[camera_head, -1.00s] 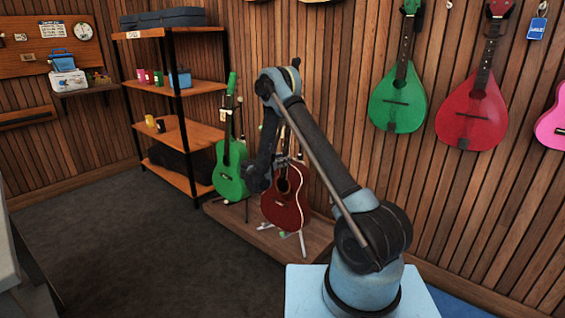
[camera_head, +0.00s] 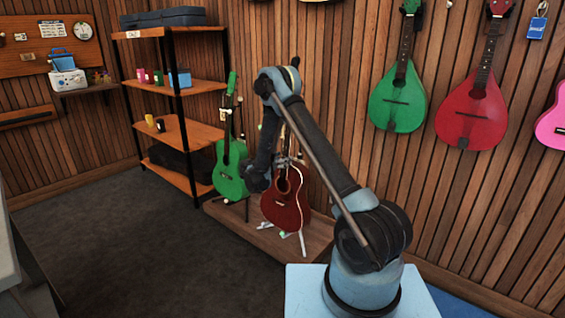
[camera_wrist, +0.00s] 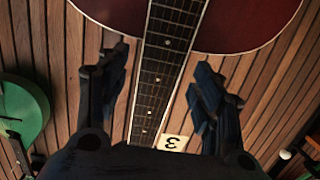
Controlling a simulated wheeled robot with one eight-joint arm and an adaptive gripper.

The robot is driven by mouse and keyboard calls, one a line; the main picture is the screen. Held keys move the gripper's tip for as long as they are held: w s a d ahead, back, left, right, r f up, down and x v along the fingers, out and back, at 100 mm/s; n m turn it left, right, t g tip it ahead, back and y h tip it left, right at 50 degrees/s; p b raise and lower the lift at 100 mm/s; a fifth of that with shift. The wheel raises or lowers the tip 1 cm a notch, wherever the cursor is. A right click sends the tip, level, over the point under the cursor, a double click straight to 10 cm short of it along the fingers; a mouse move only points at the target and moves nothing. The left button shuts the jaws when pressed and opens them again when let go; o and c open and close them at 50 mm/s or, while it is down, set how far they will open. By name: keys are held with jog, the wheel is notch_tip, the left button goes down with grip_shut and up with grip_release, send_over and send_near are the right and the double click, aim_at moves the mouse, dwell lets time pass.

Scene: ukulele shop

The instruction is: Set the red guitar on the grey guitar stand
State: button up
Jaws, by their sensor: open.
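The red guitar (camera_head: 284,207) stands upright, leaning back slightly, on the grey guitar stand (camera_head: 302,241), whose light legs show below its body on the low wooden platform. Most of the stand is hidden behind the guitar. In the wrist view the guitar's red body (camera_wrist: 245,25) is at the top and its dark fretted neck (camera_wrist: 158,75) runs down between my fingers. My gripper (camera_wrist: 163,62) is open, with one finger on each side of the neck and visible gaps to it. In the head view my arm partly hides the neck.
A green guitar (camera_head: 231,170) stands just left of the red one; its green body (camera_wrist: 22,110) also shows in the wrist view. A shelf rack (camera_head: 178,129) is behind at left. Green (camera_head: 397,98) and red (camera_head: 471,115) instruments hang on the wall. The floor (camera_head: 130,235) is clear.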

jog(key=v, duration=1.1)
jog(key=s+d+r+n+g, duration=0.2)
jog(key=s+d+r+g, duration=0.15)
jog(key=d+r, duration=0.85)
jog(key=s+d+r+n+g+y, duration=0.25)
jog(key=s+d+r+g, duration=0.2)
jog(key=s+d, duration=0.95)
jog(key=s+d+n+g+y, duration=0.1)
jog(key=s+d+y, duration=0.15)
jog(key=s, duration=0.55)
jog(key=s+d+g+y, duration=0.1)
jog(key=s+d, duration=0.3)
jog(key=s, duration=0.5)
jog(key=s+a+f+n+y, duration=0.1)
jog(key=s+f+y, duration=0.1)
jog(key=s, duration=0.5)
jog(key=s+a+f+n+y, duration=0.1)
jog(key=s+f, duration=0.3)
jog(key=s, duration=0.4)
jog(key=shift+a+g+y, duration=0.25)
jog(key=shift+g+y, duration=0.15)
jog(key=shift+y, duration=0.1)
